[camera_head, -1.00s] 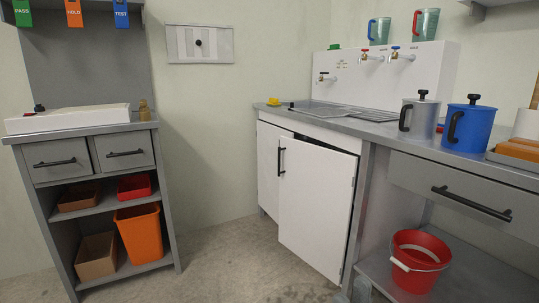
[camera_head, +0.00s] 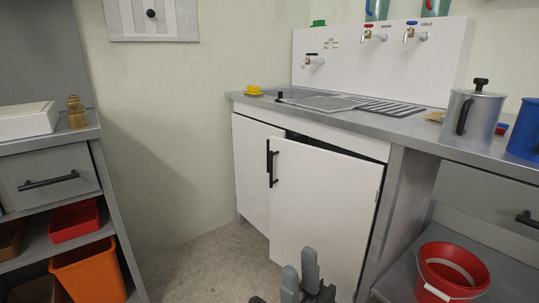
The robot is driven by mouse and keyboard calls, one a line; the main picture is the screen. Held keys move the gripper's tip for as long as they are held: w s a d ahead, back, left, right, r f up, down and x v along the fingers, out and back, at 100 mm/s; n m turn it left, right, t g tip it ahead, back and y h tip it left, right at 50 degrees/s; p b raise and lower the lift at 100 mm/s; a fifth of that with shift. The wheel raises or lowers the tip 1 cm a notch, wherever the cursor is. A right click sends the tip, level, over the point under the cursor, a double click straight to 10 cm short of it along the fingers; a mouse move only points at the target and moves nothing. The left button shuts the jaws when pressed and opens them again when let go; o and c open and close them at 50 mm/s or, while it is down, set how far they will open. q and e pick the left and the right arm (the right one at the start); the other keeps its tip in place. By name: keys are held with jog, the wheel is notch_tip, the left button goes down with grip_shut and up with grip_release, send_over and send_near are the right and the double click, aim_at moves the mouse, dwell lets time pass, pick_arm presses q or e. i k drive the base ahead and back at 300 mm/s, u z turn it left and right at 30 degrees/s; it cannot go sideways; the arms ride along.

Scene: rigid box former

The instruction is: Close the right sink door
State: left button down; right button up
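The right sink door (camera_head: 322,213) is a white panel under the sink counter. It stands ajar, its left edge swung out from the cabinet and a dark gap showing along its top. Its black vertical handle (camera_head: 271,164) is near the upper left edge. The left sink door (camera_head: 252,170) looks shut, partly hidden behind the right one. My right gripper (camera_head: 301,270) shows at the bottom, in front of the door's lower part in the picture. Its two grey fingers are apart with nothing visible between them; contact with the door cannot be told. My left gripper is not in view.
A red bucket (camera_head: 450,274) stands on the low shelf right of the sink cabinet. A grey drawer unit with an orange bin (camera_head: 88,272) is at left. Bare floor (camera_head: 195,268) lies between. A steel jug (camera_head: 472,117) stands on the counter.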

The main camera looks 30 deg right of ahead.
aim_at(325, 201)
jog(key=z, duration=0.5)
jog(key=i, duration=0.75)
jog(key=z, duration=1.35)
jog(key=i, duration=0.35)
jog(key=z, duration=0.3)
